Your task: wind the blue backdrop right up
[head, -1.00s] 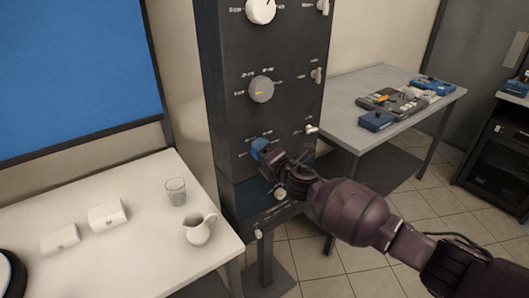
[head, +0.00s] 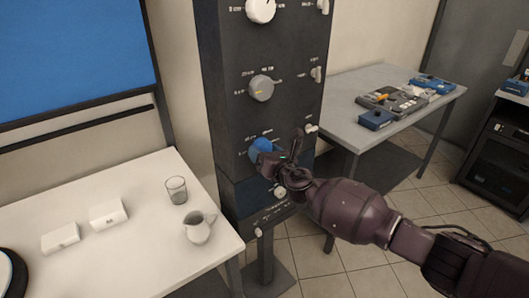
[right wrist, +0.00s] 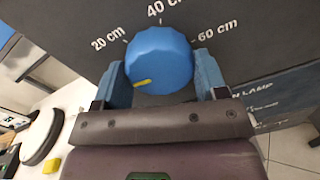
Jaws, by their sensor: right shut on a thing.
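The blue backdrop (head: 70,55) hangs at the upper left in the head view. A dark bar edges its bottom, with a strip of wall below it. A blue knob (head: 262,146) sits low on the dark control column, and it also shows in the right wrist view (right wrist: 160,58). Its yellow mark points left and slightly down, below the "20 cm" label; "40 cm" and "60 cm" labels lie above and to the right. My right gripper (head: 268,156) is shut on this knob, one finger at each side. My left gripper is not in view.
The dark column (head: 228,70) carries other knobs and small levers. A white table (head: 130,255) at left holds a glass (head: 176,190), a jug (head: 199,229) and two small white boxes. A grey table (head: 345,95) with devices stands at right.

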